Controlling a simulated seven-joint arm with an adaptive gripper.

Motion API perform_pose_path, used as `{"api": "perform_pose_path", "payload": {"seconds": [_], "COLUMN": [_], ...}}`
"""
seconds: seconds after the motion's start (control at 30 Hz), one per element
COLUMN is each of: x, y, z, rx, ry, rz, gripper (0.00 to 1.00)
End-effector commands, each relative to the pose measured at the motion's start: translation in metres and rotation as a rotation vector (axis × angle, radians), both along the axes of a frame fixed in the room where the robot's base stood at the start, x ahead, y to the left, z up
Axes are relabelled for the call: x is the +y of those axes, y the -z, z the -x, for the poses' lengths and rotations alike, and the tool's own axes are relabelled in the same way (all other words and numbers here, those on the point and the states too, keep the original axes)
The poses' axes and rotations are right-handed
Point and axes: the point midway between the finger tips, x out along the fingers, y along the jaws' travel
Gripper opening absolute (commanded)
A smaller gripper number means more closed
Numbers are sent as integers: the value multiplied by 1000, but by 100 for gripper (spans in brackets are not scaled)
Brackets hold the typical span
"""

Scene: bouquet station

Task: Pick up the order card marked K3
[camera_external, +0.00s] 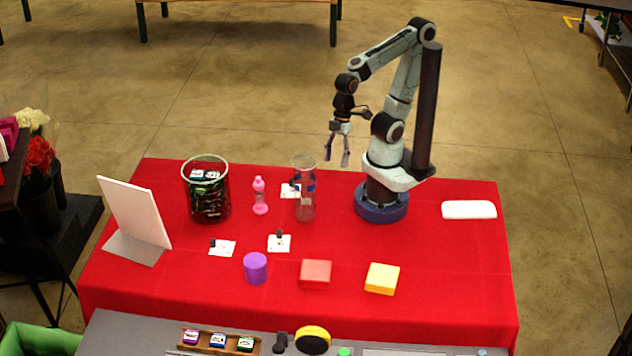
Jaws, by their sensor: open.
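White cards with dark marks lie on the red cloth: one at front left (225,250), one in the front middle (282,247), and one at the back (287,194) by the clear vase. Each has a small dark piece on or beside it. The print is too small to tell which card is marked K3. My gripper (339,158) is open and empty, fingers pointing down, high above the table. In the picture it is above and to the right of the clear vase, apart from all the cards.
A clear vase (305,200) partly overlaps the back card. A purple cylinder (255,268), red block (316,273) and yellow block (382,278) sit at the front. A white panel (135,212) stands left.

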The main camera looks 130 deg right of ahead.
Motion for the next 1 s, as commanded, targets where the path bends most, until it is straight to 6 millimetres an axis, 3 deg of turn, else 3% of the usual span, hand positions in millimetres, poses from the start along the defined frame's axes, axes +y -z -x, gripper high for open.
{"api": "perform_pose_path", "payload": {"seconds": [0.1, 0.17, 0.27, 0.37, 0.4, 0.5, 0.6, 0.7, 0.8, 1.0], "x": [-32, -56, -109, -172, -196, -240, -260, -266, -268, -268], "y": [11, 22, 50, 91, 108, 147, 175, 190, 200, 230], "z": [-44, -61, -79, -73, -63, -25, 14, 39, 48, 48], "rx": [-45, -56, -48, 5, 39, 148, 260, 328, 351, 352], "ry": [109, 179, 329, 503, 570, 714, 810, 861, 882, 883], "rz": [-54, -66, -64, -34, -19, 13, 28, 28, 23, 22], "gripper": [48, 48, 48, 48, 48, 48, 48, 48, 48, 48]}}
